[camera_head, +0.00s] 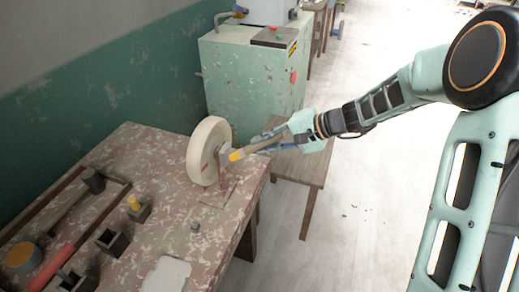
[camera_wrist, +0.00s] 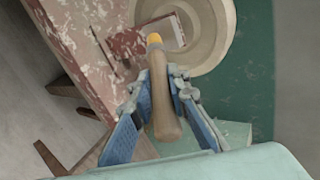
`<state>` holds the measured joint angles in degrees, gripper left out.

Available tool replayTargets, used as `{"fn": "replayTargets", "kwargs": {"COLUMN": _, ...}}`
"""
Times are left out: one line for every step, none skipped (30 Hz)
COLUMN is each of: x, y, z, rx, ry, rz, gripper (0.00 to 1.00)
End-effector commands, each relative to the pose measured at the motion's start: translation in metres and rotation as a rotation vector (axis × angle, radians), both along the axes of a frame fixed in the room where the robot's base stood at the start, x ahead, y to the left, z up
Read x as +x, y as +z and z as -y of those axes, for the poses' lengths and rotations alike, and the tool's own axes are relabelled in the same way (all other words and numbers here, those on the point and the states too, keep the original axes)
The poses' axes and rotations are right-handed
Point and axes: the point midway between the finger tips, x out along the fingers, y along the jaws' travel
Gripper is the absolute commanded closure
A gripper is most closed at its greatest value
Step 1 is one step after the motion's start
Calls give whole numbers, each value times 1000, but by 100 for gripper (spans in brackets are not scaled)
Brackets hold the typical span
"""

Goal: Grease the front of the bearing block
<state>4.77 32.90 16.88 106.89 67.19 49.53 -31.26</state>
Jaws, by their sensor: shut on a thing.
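My gripper (camera_head: 272,142) is shut on the wooden handle of a brush (camera_head: 250,149) with a yellow tip. In the wrist view the handle (camera_wrist: 164,112) lies between the blue fingers of my gripper (camera_wrist: 161,88), and the tip points away from me. The bearing block (camera_head: 223,168) appears as a reddish support beside the large cream wheel (camera_head: 205,150) at the bench's far edge. In the wrist view the reddish block (camera_wrist: 132,44) is just beyond the brush tip. The tip partly covers it, and I cannot tell whether they touch.
The mottled bench (camera_head: 150,165) holds a tray with a mallet (camera_head: 93,180), small dark boxes (camera_head: 112,242), a yellow-topped piece (camera_head: 134,203) and a round tin (camera_head: 22,257). A green cabinet (camera_head: 240,85) stands behind. A wooden stool (camera_head: 300,168) is below my arm. Floor at right is open.

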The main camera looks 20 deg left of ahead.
Motion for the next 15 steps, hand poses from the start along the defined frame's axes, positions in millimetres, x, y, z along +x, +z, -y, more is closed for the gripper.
{"fn": "replayTargets", "kwargs": {"x": 4, "y": 0, "z": 0, "rx": 0, "ry": 2, "rz": 1, "gripper": 100}}
{"fn": "replayTargets", "kwargs": {"x": 5, "y": 0, "z": 0, "rx": -1, "ry": 2, "rz": 0, "gripper": 100}}
{"fn": "replayTargets", "kwargs": {"x": 6, "y": 0, "z": 0, "rx": -1, "ry": 3, "rz": -1, "gripper": 100}}
{"fn": "replayTargets", "kwargs": {"x": 7, "y": -1, "z": 0, "rx": -1, "ry": 3, "rz": -2, "gripper": 100}}
{"fn": "replayTargets", "kwargs": {"x": 7, "y": -1, "z": 0, "rx": -1, "ry": 3, "rz": -2, "gripper": 100}}
{"fn": "replayTargets", "kwargs": {"x": 8, "y": 0, "z": 0, "rx": 0, "ry": 3, "rz": -2, "gripper": 100}}
{"fn": "replayTargets", "kwargs": {"x": 8, "y": 0, "z": 0, "rx": 0, "ry": 4, "rz": -2, "gripper": 100}}
{"fn": "replayTargets", "kwargs": {"x": 8, "y": 2, "z": 0, "rx": 0, "ry": 4, "rz": -2, "gripper": 100}}
{"fn": "replayTargets", "kwargs": {"x": 8, "y": 4, "z": 0, "rx": -1, "ry": 4, "rz": -1, "gripper": 100}}
{"fn": "replayTargets", "kwargs": {"x": 7, "y": 5, "z": 0, "rx": 0, "ry": 5, "rz": 0, "gripper": 100}}
{"fn": "replayTargets", "kwargs": {"x": 7, "y": 7, "z": -1, "rx": 0, "ry": 5, "rz": 0, "gripper": 100}}
{"fn": "replayTargets", "kwargs": {"x": 7, "y": 10, "z": -1, "rx": 1, "ry": 6, "rz": 0, "gripper": 100}}
{"fn": "replayTargets", "kwargs": {"x": 7, "y": 11, "z": -1, "rx": 0, "ry": 6, "rz": 0, "gripper": 100}}
{"fn": "replayTargets", "kwargs": {"x": 7, "y": 12, "z": -1, "rx": 0, "ry": 7, "rz": -1, "gripper": 100}}
{"fn": "replayTargets", "kwargs": {"x": 6, "y": 12, "z": -2, "rx": 0, "ry": 6, "rz": -2, "gripper": 100}}
